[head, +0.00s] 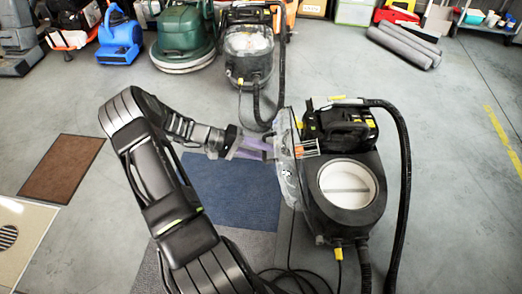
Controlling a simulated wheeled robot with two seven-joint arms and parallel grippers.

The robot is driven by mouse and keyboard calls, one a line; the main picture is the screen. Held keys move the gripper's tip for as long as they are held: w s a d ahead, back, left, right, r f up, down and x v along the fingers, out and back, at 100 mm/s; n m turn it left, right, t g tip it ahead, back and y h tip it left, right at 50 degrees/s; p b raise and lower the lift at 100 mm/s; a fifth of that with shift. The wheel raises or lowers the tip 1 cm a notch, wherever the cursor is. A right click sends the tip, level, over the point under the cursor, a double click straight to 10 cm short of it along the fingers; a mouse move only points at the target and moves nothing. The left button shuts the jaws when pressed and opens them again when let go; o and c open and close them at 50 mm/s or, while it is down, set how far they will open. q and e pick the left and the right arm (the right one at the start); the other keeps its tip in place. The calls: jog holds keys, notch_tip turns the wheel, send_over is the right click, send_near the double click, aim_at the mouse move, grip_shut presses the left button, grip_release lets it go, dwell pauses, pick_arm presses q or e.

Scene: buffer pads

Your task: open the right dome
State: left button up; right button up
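The nearer machine (342,222), black with a hose, stands right of centre. Its round white opening (347,190) shows uncovered on top. A clear dome (288,165) stands tilted up on edge at the machine's left side. My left gripper (262,148) reaches in from the left, its fingertips at the dome's left face. I cannot tell whether they touch it or how far apart they are. A second machine at the back has a clear dome (248,42) lying closed on top. My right gripper is not in view.
A black hose (405,170) loops along the machine's right side, and cords lie on the floor in front. Blue (232,190) and brown (62,168) mats lie on the floor. A green floor machine (185,35) and a blue blower (119,40) stand behind.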

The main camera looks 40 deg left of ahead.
pick_arm(q)
jog(key=shift+r, duration=0.15)
jog(key=p+v, duration=0.1)
jog(key=v, duration=0.6)
jog(key=shift+s+a, duration=0.25)
jog(key=shift+s, duration=0.05)
